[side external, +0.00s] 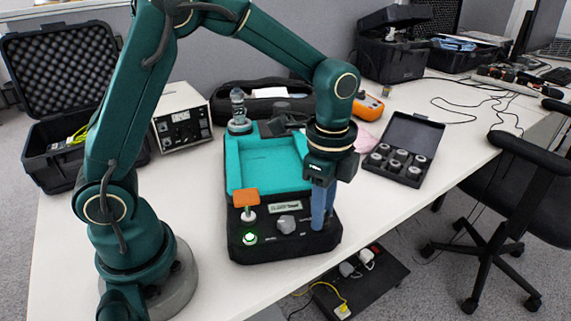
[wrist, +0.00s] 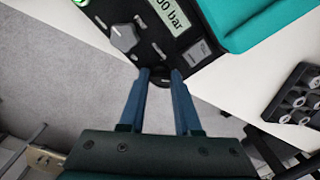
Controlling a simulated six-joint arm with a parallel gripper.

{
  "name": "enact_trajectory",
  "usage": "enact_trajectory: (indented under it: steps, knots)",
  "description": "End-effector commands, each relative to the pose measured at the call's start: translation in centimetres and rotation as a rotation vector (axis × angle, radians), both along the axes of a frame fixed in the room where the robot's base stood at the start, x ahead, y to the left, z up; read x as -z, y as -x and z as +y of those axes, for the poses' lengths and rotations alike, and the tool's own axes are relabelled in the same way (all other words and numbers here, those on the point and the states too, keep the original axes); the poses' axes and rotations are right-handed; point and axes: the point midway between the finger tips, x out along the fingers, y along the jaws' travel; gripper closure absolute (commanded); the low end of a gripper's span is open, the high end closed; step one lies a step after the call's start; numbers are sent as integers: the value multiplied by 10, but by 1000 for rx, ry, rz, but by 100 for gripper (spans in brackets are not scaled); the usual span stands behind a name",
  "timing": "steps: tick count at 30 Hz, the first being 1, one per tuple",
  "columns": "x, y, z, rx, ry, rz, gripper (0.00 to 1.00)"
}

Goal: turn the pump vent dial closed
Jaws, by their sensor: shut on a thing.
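The pump unit (side external: 262,247) is a black case with a teal tray on top, standing on the white table. My gripper (side external: 322,222) points down at its front right corner. In the wrist view, my blue fingers (wrist: 160,73) are shut on a small dark round knob (wrist: 160,83), which I take to be the vent dial. The fingers hide most of it, so its turn angle and marks cannot be read. A grey knob (side external: 287,224) sits left of my fingers, apart from them; it also shows in the wrist view (wrist: 123,38).
An orange handle (side external: 246,198) and a green-lit button (side external: 249,238) are at the unit's front left. A small display (wrist: 178,15) shows "bar". An open case of weights (side external: 404,150) lies to the right. The table's front edge is close.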

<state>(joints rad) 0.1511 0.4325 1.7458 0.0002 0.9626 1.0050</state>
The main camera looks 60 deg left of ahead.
Motion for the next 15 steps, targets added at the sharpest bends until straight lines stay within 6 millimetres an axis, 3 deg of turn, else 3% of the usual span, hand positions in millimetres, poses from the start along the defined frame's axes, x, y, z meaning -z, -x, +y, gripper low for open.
enact_trajectory:
  steps: [15]
  knots:
    - [-1,0,0,-332,1,0,100]
